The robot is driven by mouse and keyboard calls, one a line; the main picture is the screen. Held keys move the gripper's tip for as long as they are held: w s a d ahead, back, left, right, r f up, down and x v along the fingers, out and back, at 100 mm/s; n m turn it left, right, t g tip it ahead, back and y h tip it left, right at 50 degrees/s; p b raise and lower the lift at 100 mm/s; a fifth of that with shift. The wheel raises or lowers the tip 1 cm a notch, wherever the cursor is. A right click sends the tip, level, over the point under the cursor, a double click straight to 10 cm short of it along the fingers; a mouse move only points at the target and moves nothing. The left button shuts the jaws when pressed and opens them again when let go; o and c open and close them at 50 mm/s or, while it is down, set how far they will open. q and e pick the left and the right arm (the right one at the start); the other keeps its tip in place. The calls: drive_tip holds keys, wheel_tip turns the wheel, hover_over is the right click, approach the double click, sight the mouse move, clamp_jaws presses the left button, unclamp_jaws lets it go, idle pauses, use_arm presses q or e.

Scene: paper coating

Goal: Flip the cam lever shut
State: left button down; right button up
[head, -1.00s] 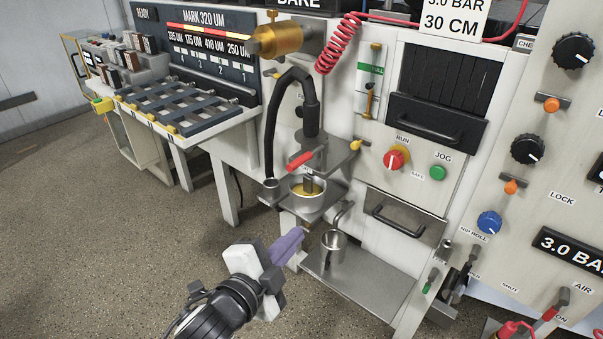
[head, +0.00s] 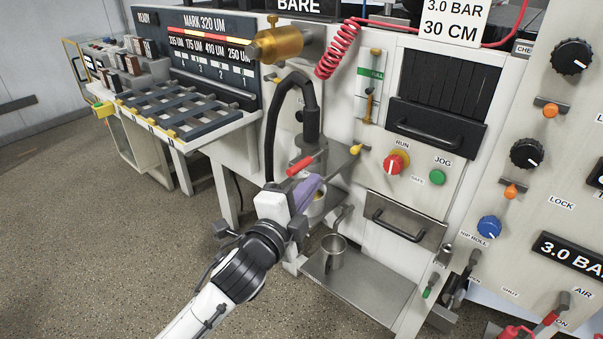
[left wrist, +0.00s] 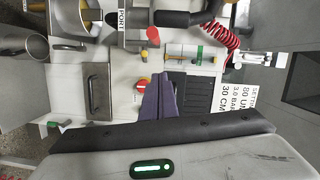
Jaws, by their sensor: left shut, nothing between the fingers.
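The cam lever (head: 300,165) has a red handle and sits on the pump fitting below the black hose. It also shows as a red tip at the top of the left wrist view (left wrist: 153,35). My left gripper (head: 309,189) is shut and empty, its purple fingers just below the lever and in front of the cup. I cannot tell whether they touch anything. In the left wrist view the fingers (left wrist: 160,98) are pressed together. The cup (head: 318,207) is partly hidden behind my gripper. My right gripper is not in view.
A metal mug (head: 334,250) stands on the lower steel shelf (head: 365,288). A yellow-tipped knob (head: 356,150), a red RUN knob (head: 394,164) and a drawer handle (head: 399,226) lie to the right. The black hose (head: 272,130) arches above. Floor to the left is free.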

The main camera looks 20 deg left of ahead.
sight(309, 162)
use_arm(q)
drive_tip(key=w+a, duration=0.1)
drive_tip(key=w, duration=0.1)
drive_tip(key=w+a+f, duration=0.1)
drive_tip(key=w+a, duration=0.1)
drive_tip(key=shift+w+a+p, duration=0.15)
drive_tip(key=shift+p, duration=0.15)
drive_tip(key=shift+w, duration=0.1)
